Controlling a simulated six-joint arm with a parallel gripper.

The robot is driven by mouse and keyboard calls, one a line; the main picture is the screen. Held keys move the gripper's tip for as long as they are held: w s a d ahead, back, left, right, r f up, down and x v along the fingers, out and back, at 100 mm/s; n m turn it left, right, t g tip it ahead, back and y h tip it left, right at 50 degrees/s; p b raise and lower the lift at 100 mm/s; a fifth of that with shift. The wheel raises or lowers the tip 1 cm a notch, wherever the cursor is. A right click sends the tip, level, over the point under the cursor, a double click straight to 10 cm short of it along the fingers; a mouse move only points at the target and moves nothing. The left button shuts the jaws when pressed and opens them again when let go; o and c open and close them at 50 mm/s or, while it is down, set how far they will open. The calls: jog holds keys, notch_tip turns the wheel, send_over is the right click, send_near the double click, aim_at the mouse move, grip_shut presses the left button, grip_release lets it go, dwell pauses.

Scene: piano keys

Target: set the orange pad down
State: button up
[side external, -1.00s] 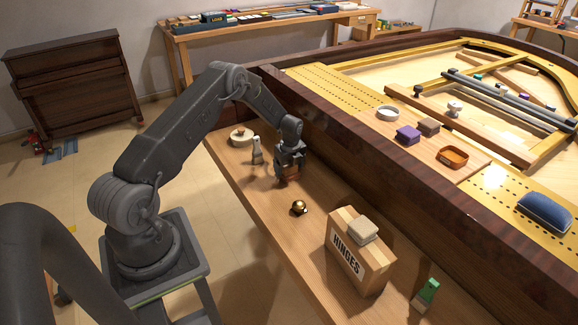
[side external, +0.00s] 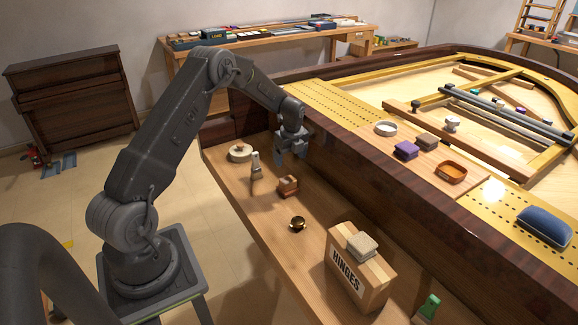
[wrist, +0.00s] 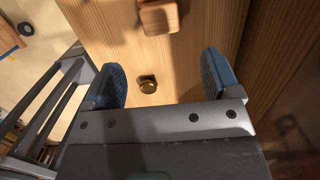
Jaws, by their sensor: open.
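The orange-brown pad (side external: 288,186) rests on the wooden keybed shelf (side external: 262,207), standing free of my gripper. In the wrist view the pad (wrist: 158,18) shows at the top edge, partly cut off, beyond the fingertips. My gripper (side external: 291,155) is open and empty, above the shelf and a little up from the pad. In the wrist view its two blue fingers (wrist: 162,76) are spread wide, with nothing between them but shelf and a brass knob (wrist: 148,84) lower down.
A pale round piece (side external: 240,153) and a small upright figure-like tool (side external: 255,166) stand left of the pad. The brass knob also shows in the side view (side external: 298,223). A HINGES box (side external: 356,272) stands to the right. The dark piano rim (side external: 370,182) rises behind.

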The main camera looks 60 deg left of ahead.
jog(key=s+d+r+n+t, duration=0.1)
jog(key=s+d+r+n, duration=0.3)
jog(key=d+r, duration=0.6)
jog(key=s+d+r+n+t, duration=0.2)
jog(key=s+d+r+n, duration=0.25)
jog(key=d+r, duration=0.55)
jog(key=s+d+r+n+t, duration=0.1)
jog(key=s+d+r+n, duration=0.1)
jog(key=s, duration=0.4)
jog(key=s+d+r+n+h, duration=0.1)
jog(key=s+d+n, duration=0.3)
jog(key=s, duration=0.2)
jog(key=s+d+r+n+t, duration=0.1)
jog(key=s+d+r+n, duration=0.1)
jog(key=s, duration=0.5)
jog(key=shift+d+r+n+t, duration=0.3)
jog(key=shift+d+r+n, duration=0.05)
jog(key=shift+d+n, duration=0.4)
